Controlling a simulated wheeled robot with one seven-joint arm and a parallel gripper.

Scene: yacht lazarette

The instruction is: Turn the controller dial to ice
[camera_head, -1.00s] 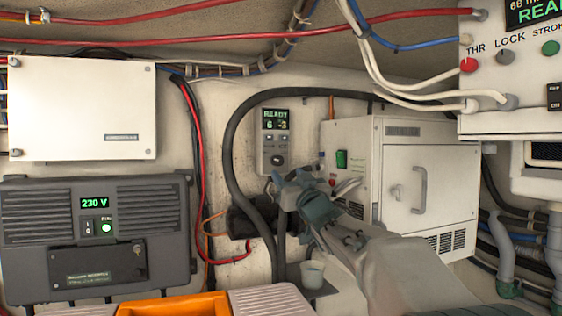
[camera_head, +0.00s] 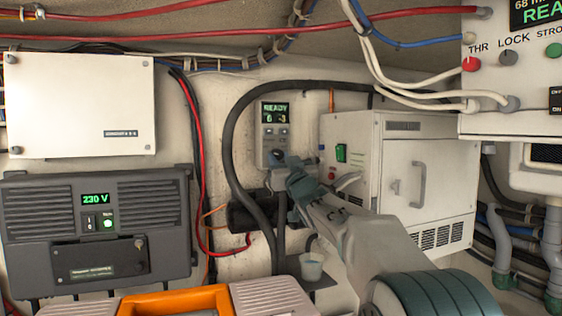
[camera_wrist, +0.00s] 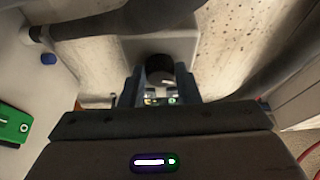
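The controller (camera_head: 274,117) is a pale grey box on the back wall with a green display reading READY and small buttons under it. Its dark dial (camera_head: 278,156) sits at the lower end of the face. My gripper (camera_head: 287,166) is just in front of the dial, partly covering the controller's lower edge. In the wrist view the dial (camera_wrist: 160,68) stands between the two dark fingers of my gripper (camera_wrist: 160,84), which look open on either side of it. Whether they touch it is unclear. The dial's pointer and the ice mark are not readable.
A white cabinet (camera_head: 395,180) with a handle stands close right of my arm. A thick black hose (camera_head: 230,165) arches around the controller. A small cup (camera_head: 311,267) on a shelf is below my gripper. An orange-handled case (camera_head: 175,302) lies in front.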

